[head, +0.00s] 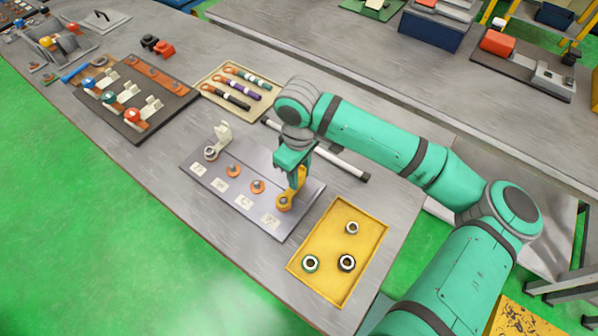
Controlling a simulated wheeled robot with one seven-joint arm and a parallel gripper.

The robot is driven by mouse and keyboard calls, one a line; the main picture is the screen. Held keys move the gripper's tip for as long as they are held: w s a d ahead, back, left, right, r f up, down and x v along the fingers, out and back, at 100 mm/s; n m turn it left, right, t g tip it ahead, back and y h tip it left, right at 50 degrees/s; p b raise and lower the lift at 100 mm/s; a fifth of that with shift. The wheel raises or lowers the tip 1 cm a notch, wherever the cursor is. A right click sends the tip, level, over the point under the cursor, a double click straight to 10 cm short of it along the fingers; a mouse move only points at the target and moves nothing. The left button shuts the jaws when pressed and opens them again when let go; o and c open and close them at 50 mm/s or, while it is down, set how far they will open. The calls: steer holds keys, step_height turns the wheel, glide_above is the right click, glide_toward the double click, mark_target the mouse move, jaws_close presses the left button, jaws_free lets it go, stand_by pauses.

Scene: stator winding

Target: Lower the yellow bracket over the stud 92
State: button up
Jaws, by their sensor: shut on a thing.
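The grey-violet board (205,177) lies on the workbench with a row of studs and white labels. My gripper (299,174) is above its right end, pointing down, shut on the upright part of the yellow bracket (285,202). The bracket's ring end is low, at the rightmost stud position, beside the rightmost label (269,220). The labels are too small to read surely. The stud there is mostly hidden by the ring; I cannot tell whether the ring is fully down. Two orange-based studs (257,186) (233,170) stand bare. A pale bracket (222,133) stands at the left stud.
A yellow tray (322,231) with three ring-shaped nuts is right of the board. Behind the board are a rod (347,164) and a beige tray (212,88) with coloured cables. A dark board (152,125) with terminals lies further left.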

steer(key=shift+f, duration=0.65)
stand_by(1.2)
steer(key=o, duration=1.1)
steer(key=shift+o, duration=0.2)
steer(key=shift+r, duration=0.15)
steer(key=shift+s+r, duration=0.1)
steer(key=shift+r, duration=3.25)
